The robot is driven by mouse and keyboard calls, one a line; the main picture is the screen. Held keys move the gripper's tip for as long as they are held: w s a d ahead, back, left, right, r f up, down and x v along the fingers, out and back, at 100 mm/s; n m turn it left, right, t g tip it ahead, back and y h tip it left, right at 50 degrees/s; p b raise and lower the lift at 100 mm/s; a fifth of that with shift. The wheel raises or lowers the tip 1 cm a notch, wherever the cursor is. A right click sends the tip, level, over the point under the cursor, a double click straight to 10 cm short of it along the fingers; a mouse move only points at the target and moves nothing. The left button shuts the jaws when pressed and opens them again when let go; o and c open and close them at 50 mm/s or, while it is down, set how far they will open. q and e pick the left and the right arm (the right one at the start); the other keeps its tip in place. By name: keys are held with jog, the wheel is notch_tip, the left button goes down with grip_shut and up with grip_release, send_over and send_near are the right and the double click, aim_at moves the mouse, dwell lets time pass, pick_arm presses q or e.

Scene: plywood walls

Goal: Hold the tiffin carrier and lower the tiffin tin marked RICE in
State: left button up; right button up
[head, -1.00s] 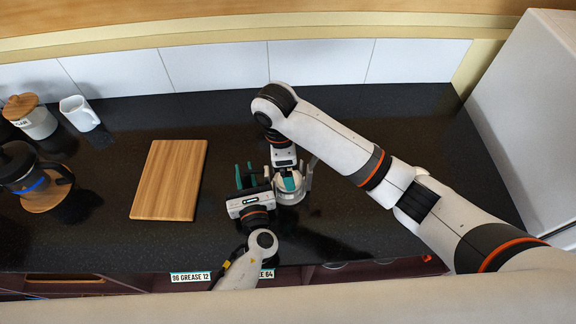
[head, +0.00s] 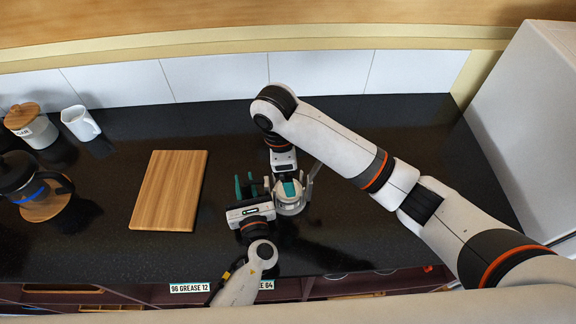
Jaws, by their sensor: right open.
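The tiffin carrier (head: 291,208) is a round, silvery metal piece on the dark counter, with a thin grey upright (head: 313,178) at its right side. My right gripper (head: 289,189) reaches down from above over the carrier, its teal fingers open. It covers much of the carrier's top. I cannot make out the RICE tin or its marking, nor how deep any tin sits. My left gripper (head: 253,188) is low at the carrier's left side, its teal fingers pointing away from me.
A wooden board (head: 169,191) lies left of the grippers. A French press (head: 22,178) on a wooden coaster, a lidded jar (head: 38,132) and a white jug (head: 80,123) stand farther left. A white cabinet (head: 530,120) bounds the right. Counter behind my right arm is clear.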

pick_arm(q)
jog(key=o, duration=0.4)
jog(key=s, duration=0.4)
jog(key=s+d, duration=0.1)
jog(key=s, duration=0.3)
jog(key=s+d, duration=0.1)
jog(key=s, duration=0.2)
jog(key=shift+s+d, duration=0.15)
jog(key=shift+s, duration=0.25)
